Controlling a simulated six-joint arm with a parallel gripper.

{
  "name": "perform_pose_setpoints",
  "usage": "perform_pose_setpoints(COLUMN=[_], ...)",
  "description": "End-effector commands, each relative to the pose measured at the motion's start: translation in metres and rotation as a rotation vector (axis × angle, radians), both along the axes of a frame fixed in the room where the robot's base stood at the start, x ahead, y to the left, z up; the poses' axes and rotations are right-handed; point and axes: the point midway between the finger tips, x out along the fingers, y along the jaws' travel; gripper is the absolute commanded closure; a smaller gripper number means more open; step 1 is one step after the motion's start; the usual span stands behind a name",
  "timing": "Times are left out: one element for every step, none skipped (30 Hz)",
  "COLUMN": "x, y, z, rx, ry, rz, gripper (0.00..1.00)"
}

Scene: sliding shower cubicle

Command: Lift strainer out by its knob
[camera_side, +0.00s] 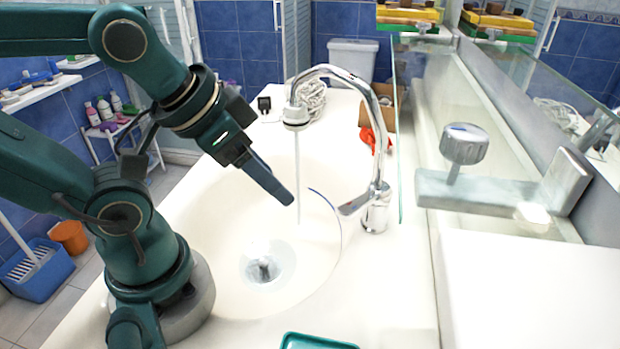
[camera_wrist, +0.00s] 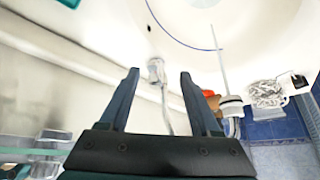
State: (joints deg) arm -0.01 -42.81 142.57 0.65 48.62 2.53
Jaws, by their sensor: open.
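The strainer (camera_side: 263,269) sits in the drain at the bottom of the white basin (camera_side: 215,215) in the side view, with a small dark knob at its middle. It is not clearly seen in the wrist view. My gripper (camera_side: 289,199) is above the basin, up and to the right of the strainer, well apart from it. In the wrist view my gripper (camera_wrist: 160,75) shows two dark fingers spread apart with nothing between them.
A chrome faucet (camera_side: 378,150) arches over the basin close to my gripper, with a thin stream below its spout. A teal tray (camera_side: 315,342) lies at the front. Coiled rope (camera_side: 311,98) and a dark plug (camera_side: 264,104) lie behind. A glass panel stands at right.

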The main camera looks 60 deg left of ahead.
Motion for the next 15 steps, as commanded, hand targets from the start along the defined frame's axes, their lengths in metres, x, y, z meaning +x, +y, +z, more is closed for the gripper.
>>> perform_pose_setpoints(x=[0.009, 0.013, 0.019, 0.024, 0.029, 0.036, 0.041, 0.046, 0.052, 0.056, 0.06, 0.066, 0.069, 0.072, 0.075], y=[0.002, 0.004, 0.006, 0.008, 0.011, 0.015, 0.018, 0.022, 0.026, 0.03, 0.034, 0.039, 0.043, 0.047, 0.053], z=[0.002, 0.002, 0.001, -0.001, -0.003, -0.007, -0.011, -0.015, -0.021, -0.026, -0.032, -0.04, -0.046, -0.053, -0.063], rx=[0.019, 0.03, 0.041, 0.052, 0.063, 0.076, 0.086, 0.094, 0.103, 0.111, 0.118, 0.125, 0.129, 0.132, 0.135], ry=[-0.012, -0.011, -0.006, 0.001, 0.012, 0.027, 0.04, 0.056, 0.077, 0.095, 0.114, 0.138, 0.16, 0.179, 0.208], rz=[-0.015, -0.021, -0.024, -0.028, -0.03, -0.031, -0.034, -0.034, -0.034, -0.036, -0.035, -0.035, -0.035, -0.034, -0.033], gripper=[0.36, 0.36, 0.36, 0.36, 0.36, 0.36, 0.36, 0.36, 0.36, 0.36, 0.36, 0.36, 0.36, 0.36, 0.36])
